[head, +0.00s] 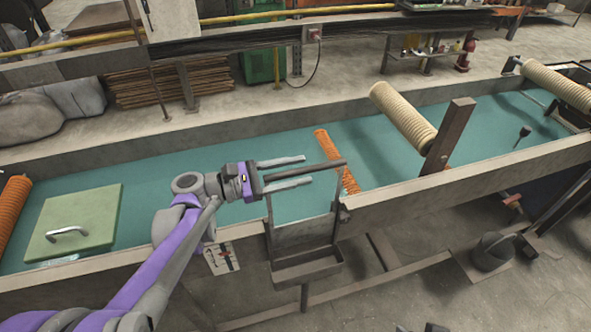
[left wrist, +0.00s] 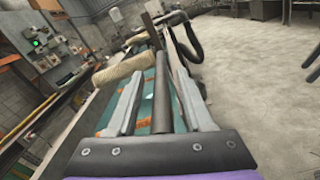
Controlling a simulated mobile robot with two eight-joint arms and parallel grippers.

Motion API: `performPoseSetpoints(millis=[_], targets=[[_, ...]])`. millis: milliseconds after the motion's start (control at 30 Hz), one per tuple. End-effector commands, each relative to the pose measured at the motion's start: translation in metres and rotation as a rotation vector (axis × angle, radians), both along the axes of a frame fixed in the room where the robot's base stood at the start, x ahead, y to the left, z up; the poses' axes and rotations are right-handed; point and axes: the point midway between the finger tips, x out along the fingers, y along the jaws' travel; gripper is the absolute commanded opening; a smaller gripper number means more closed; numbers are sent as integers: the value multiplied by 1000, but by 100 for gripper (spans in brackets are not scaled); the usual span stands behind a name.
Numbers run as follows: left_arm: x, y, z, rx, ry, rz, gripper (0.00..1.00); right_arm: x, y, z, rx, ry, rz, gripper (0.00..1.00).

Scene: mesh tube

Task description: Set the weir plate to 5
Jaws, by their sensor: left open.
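The weir plate (head: 303,234) is a grey plate in an upright frame at the near wall of the teal channel. A dark round handle bar (head: 325,165) runs across the frame's top. My left gripper (head: 308,169) is open, its two fingers pointing right along the bar. In the left wrist view the bar (left wrist: 161,100) lies between the open fingers (left wrist: 157,82), with gaps showing on both sides. A white card (head: 221,259) with red and dark marks hangs left of the plate; I cannot read any number.
A green lid (head: 85,215) with a metal handle lies over the channel at left. An orange roll (head: 338,160) lies behind the bar. A beige roll (head: 402,112) and a brown post (head: 449,137) stand to the right.

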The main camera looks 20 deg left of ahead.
Motion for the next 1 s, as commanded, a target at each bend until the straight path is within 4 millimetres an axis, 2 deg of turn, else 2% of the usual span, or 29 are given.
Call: performPoseSetpoints(millis=[167,400,600,1000], targets=[[-11,18,-1,1,1,6,52,0,0,-2,0,1,0,71],[-38,60,-1,1,1,7,52,-2,0,-7,0,3,0,71],[-55,83,0,0,0,3,52,-2,0,-9,0,4,0,71],[-60,89,0,0,0,0,52,-2,0,-10,0,4,0,71]])
